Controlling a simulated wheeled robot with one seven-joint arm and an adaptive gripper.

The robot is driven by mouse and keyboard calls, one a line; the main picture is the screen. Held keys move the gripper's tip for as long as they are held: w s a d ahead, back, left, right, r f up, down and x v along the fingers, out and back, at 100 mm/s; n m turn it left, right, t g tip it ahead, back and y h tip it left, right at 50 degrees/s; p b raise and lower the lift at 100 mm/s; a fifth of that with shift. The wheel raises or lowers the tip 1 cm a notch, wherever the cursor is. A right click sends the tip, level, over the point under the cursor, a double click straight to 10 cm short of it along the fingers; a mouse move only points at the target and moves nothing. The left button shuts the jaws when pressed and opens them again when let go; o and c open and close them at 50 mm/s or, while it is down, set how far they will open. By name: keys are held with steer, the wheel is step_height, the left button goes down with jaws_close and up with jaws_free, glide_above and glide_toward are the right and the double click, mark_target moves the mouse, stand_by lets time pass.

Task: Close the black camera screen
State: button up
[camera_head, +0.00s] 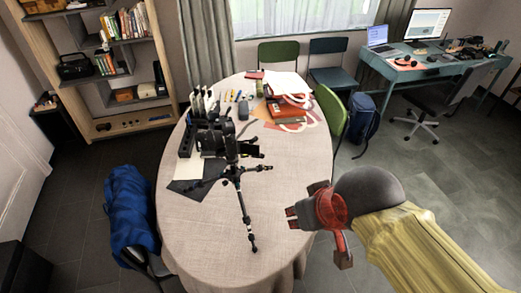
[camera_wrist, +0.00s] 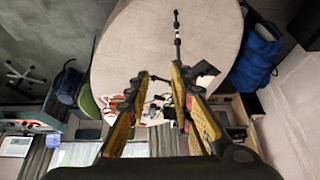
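A black camera (camera_head: 213,138) sits on a black tripod (camera_head: 240,200) on the round table, left of centre in the head view. A small dark flap, apparently the camera screen (camera_head: 250,151), sticks out to the camera's right side. My gripper (camera_head: 294,217) is right of the tripod, near the table's right edge, apart from the camera. In the wrist view my gripper (camera_wrist: 160,78) has its two fingers spread with nothing held. There the tripod (camera_wrist: 177,38) shows beyond the fingers; the right finger partly hides the camera, and the screen cannot be made out clearly.
The table (camera_head: 200,240) also holds a black rack (camera_head: 187,137), a stack of red books (camera_head: 287,108), papers and pens. Chairs (camera_head: 332,112) stand around it. A blue jacket (camera_head: 130,205) hangs at the left. The table's front right is clear.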

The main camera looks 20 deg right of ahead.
mark_target(250, 149)
steer(key=shift+a+r+p, duration=0.15)
steer(key=shift+r+p, duration=0.3)
steer(key=shift+c, duration=1.2)
steer(key=shift+a+r+p, duration=0.25)
steer(key=shift+a+p, duration=0.05)
steer(key=shift+p, duration=0.55)
steer(key=shift+c, duration=0.6)
steer(key=g+p, duration=0.1)
steer(key=p, duration=0.1)
steer(key=w+a+n+g+p, duration=0.1)
steer(key=p, duration=0.1)
steer(key=shift+w+a+r, duration=0.15)
steer(key=shift+w+r, duration=0.1)
steer(key=shift+w, duration=0.05)
jaws_close()
steer(key=w+a+f+m+h+p, duration=0.1)
steer(key=w+a+m+p, duration=0.3)
steer(key=w, duration=0.6)
steer(key=w+d+f+m+h+p, duration=0.1)
steer(key=w+m+p, duration=0.1)
steer(key=w+p, duration=0.65)
steer(key=w+d+f, duration=0.3)
steer(key=w+f, duration=0.6)
steer(key=shift+d+m+b, duration=0.25)
steer(key=shift+m+b, duration=0.05)
steer(key=shift+m, duration=0.1)
